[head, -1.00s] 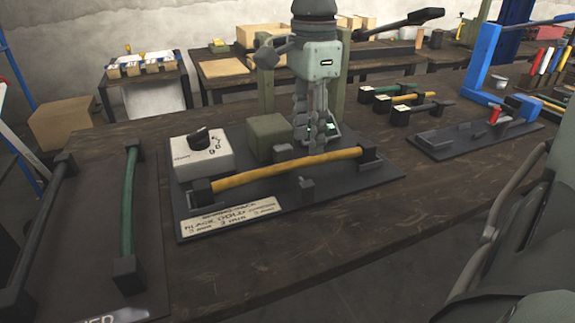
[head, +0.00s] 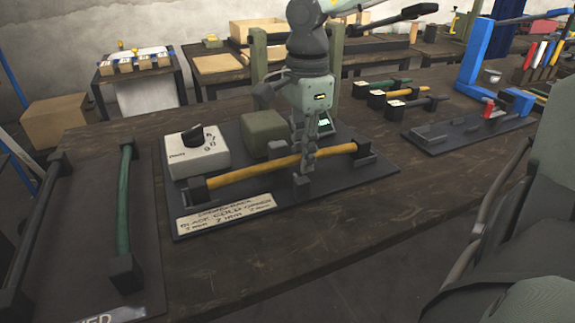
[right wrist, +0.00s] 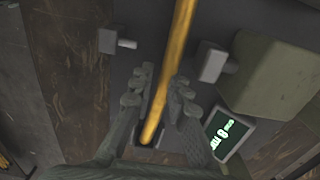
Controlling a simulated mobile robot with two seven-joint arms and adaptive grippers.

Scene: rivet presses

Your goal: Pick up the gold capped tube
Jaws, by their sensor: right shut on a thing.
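The gold capped tube (head: 255,172) is long and yellow with dark ends. It lies across the dark press plate (head: 245,217), in front of the grey-green block, still down at plate level. My right gripper (head: 305,165) points down and is shut on the tube, right of its middle. In the right wrist view the gold tube (right wrist: 167,80) runs between the two fingers (right wrist: 160,108). The exact finger contact is partly hidden. My left gripper is not in view.
A white dial box (head: 196,155) and a grey-green block (head: 264,134) stand close behind the tube. A small dark post (head: 302,186) stands in front. A rack with a green tube (head: 124,205) is at left. The front right tabletop is clear.

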